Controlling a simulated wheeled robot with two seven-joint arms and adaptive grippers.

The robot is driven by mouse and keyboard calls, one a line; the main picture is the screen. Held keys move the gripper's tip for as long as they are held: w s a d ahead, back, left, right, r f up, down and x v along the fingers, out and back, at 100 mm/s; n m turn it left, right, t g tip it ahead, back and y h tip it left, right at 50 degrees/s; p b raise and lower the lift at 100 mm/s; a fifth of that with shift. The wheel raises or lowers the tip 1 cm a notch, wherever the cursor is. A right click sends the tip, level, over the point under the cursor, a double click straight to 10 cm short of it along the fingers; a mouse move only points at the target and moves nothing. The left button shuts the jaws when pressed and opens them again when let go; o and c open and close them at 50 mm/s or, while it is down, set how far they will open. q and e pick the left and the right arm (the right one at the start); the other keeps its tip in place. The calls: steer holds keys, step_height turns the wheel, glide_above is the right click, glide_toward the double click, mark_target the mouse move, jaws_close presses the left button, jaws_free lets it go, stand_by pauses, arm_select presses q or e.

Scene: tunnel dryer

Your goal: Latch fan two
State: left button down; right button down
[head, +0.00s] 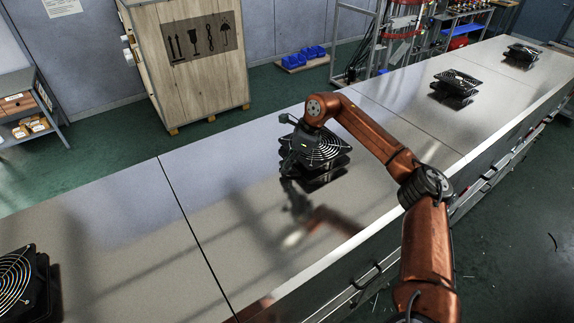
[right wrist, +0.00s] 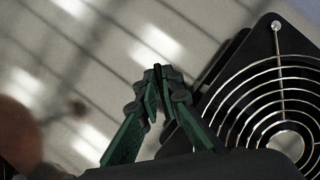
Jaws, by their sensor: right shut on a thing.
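Several black fans with round wire guards sit in a row on the steel top. One fan (head: 318,148) is at my right gripper; it also fills the right of the right wrist view (right wrist: 270,85). My right gripper (head: 287,160) is at this fan's left edge. In the right wrist view its green-padded fingers (right wrist: 158,82) come together at the tips on a small dark part beside the fan's frame. That part, possibly the latch, is mostly hidden by the fingers, so its position cannot be read. My left gripper is not in view.
Another fan (head: 22,285) is cut off at the lower left. Two more fans stand towards the far right, one nearer (head: 455,86) and one farther (head: 523,54). The steel top (head: 120,240) is clear between them. A wooden crate (head: 190,75) stands on the floor behind.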

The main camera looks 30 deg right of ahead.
steer(key=n, duration=0.2)
steer(key=n+g+p, duration=0.1)
steer(key=shift+w+d+r+n, duration=0.1)
steer(key=shift+w+r+n, duration=0.1)
steer(key=shift+w+n, duration=0.1)
steer(key=n+g+p, duration=0.1)
steer(key=n, duration=0.3)
steer(key=shift+w+g, duration=0.1)
steer(key=shift+g, duration=0.3)
steer(key=shift+n+y, duration=0.3)
steer(key=c, duration=2.1)
jaws_free()
steer(key=shift+f, duration=0.2)
steer(key=shift+r, duration=0.1)
steer(key=v, duration=1.2)
steer(key=shift+w, duration=0.1)
